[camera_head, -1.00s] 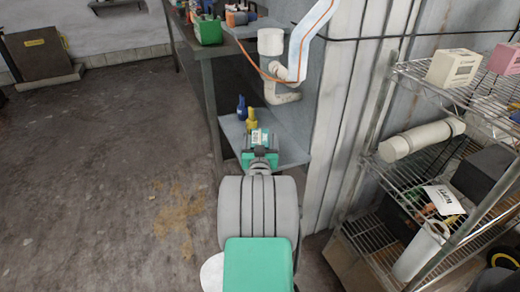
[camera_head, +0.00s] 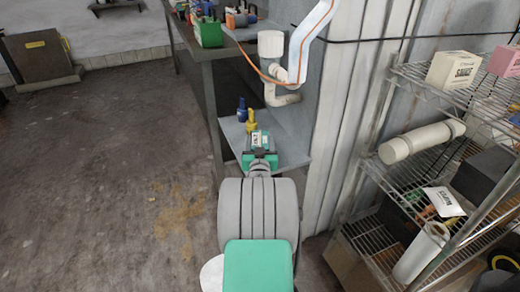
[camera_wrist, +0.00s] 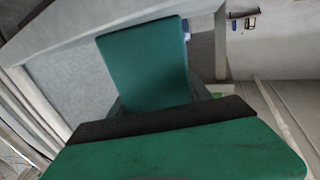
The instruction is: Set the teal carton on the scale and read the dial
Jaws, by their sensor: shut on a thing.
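The teal carton (camera_head: 259,139) shows a pale label in the head view. It is at the end of my arm, over the grey lower shelf. My gripper (camera_head: 260,157) is shut on it. In the wrist view the carton (camera_wrist: 145,65) shows a plain teal face, between the dark fingers of my gripper (camera_wrist: 158,100). I cannot tell whether the carton touches the shelf. I cannot make out a scale or a dial in either view.
A blue bottle (camera_head: 241,110) and a yellow bottle (camera_head: 251,121) stand on the lower shelf (camera_head: 290,150) just beyond the carton. A white pipe (camera_head: 283,99) comes down at its right. A wire rack (camera_head: 425,170) stands at right. The floor at left is clear.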

